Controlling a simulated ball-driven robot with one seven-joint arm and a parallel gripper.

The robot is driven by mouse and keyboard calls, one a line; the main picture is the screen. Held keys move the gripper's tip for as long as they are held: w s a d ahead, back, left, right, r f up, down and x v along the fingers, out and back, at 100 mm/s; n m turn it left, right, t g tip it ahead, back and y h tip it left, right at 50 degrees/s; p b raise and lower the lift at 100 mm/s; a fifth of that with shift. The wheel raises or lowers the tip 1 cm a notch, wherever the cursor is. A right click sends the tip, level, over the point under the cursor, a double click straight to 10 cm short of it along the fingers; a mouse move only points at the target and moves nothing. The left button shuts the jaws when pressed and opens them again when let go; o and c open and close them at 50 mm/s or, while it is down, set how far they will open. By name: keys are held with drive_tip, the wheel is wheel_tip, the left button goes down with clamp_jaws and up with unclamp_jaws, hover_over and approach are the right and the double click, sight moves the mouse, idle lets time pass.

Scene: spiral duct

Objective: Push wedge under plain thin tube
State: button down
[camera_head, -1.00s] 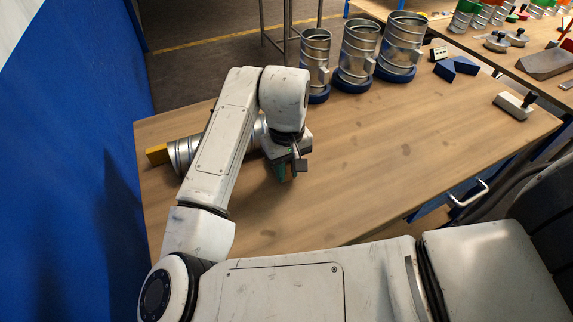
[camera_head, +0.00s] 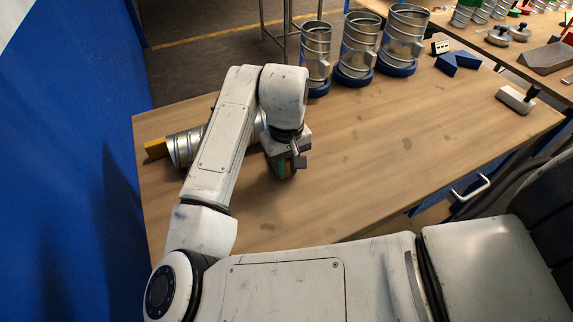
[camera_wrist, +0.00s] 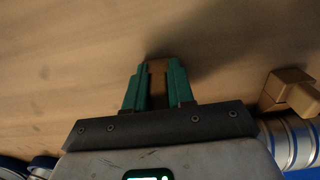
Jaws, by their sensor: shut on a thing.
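The plain thin tube (camera_head: 185,147) is a ribbed silver duct lying on its side at the left of the wooden table. My arm hides its middle. In the wrist view, part of a silver tube (camera_wrist: 291,146) shows at the lower right. My gripper (camera_head: 283,170) is low over the table, just right of the tube. In the wrist view its two green fingers (camera_wrist: 158,72) are shut on a brown wooden block (camera_wrist: 158,86), which looks like the wedge. Its shape is mostly hidden between the fingers. I cannot tell if it touches the tube.
A yellow block (camera_head: 155,149) sits at the tube's left end. Wooden blocks (camera_wrist: 287,90) lie beside the tube in the wrist view. Three upright ducts (camera_head: 359,48) on blue bases stand at the back. The table's middle and front right are clear.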

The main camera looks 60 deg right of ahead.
drive_tip(key=shift+w+d, duration=0.75)
drive_tip(key=shift+w, duration=0.3)
drive_tip(key=shift+w+d+p, duration=0.2)
drive_tip(key=shift+w+p, duration=0.1)
drive_tip(key=shift+w+d, duration=0.1)
drive_tip(key=shift+w, duration=0.1)
drive_tip(key=c, duration=0.9)
unclamp_jaws()
wheel_tip(320, 180, up, 11)
drive_tip(key=shift+f, duration=0.1)
drive_tip(key=shift+p, duration=0.3)
